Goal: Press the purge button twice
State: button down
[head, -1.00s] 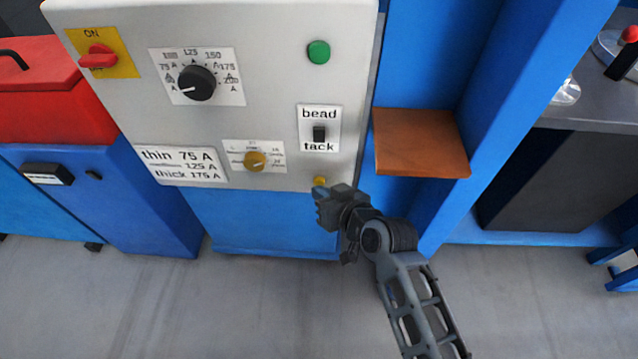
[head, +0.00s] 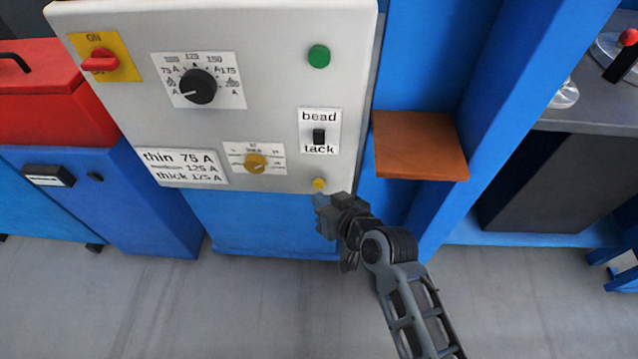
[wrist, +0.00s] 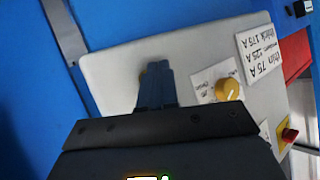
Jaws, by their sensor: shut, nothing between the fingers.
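A small yellow button (head: 319,183) sits low on the right of the white control panel (head: 120,120); I see no readable label by it. My gripper (head: 318,199) is shut and empty, its tip just below the button in the head view; I cannot tell whether they touch. The yellow knob (wrist: 228,89) is to the right of the fingers there.
The panel also carries a black dial (head: 198,86), a green button (head: 319,55), a bead/tack switch (head: 319,135) and a red switch (head: 100,61). A brown shelf (head: 420,146) juts out to the right. The grey floor (head: 200,310) below is clear.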

jog(key=shift+s, duration=0.1)
jog(key=s+p, duration=0.2)
jog(key=s, duration=0.3)
jog(key=shift+a, duration=0.1)
dwell(0.5)
dwell(0.6)
